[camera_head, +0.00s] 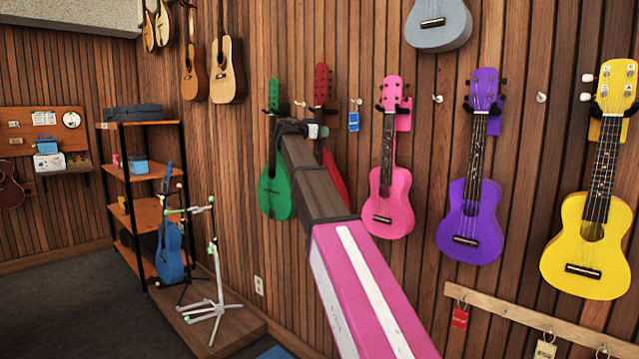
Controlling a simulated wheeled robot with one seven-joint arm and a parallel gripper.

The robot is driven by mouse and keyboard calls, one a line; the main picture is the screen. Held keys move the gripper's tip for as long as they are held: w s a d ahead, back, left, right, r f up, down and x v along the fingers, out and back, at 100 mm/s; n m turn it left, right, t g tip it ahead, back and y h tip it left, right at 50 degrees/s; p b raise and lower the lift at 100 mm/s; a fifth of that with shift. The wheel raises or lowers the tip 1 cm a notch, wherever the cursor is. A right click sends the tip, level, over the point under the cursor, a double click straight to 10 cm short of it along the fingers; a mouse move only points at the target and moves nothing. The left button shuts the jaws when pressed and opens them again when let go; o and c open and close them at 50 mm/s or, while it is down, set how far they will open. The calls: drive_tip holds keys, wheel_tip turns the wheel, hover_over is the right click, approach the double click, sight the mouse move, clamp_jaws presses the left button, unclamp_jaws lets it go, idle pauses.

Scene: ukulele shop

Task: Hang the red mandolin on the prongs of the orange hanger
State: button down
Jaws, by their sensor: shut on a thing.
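The red mandolin (321,84) is upright by the wall, between a green mandolin and a pink ukulele. Its head shows above my gripper, and a strip of its red body (334,178) shows beside my arm. My gripper (317,130) is shut on the mandolin at its neck; the fingers are small and partly hidden. An orange-brown plate (333,104), seemingly the orange hanger, shows just behind the mandolin's head at right. Its prongs are hard to make out, and I cannot tell whether the head rests on them.
The green mandolin (274,185) hangs close at left and the pink ukulele (388,205) close at right. Purple (470,215) and yellow (590,245) ukuleles hang further right. A blue tag (353,121) hangs between. A white stand (213,305) and shelf (140,176) stand at left.

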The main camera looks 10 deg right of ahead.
drive_tip(key=shift+v, duration=2.05)
drive_tip(key=shift+s+a, duration=0.1)
drive_tip(key=shift+v, duration=2.85)
drive_tip(key=shift+f, duration=0.2)
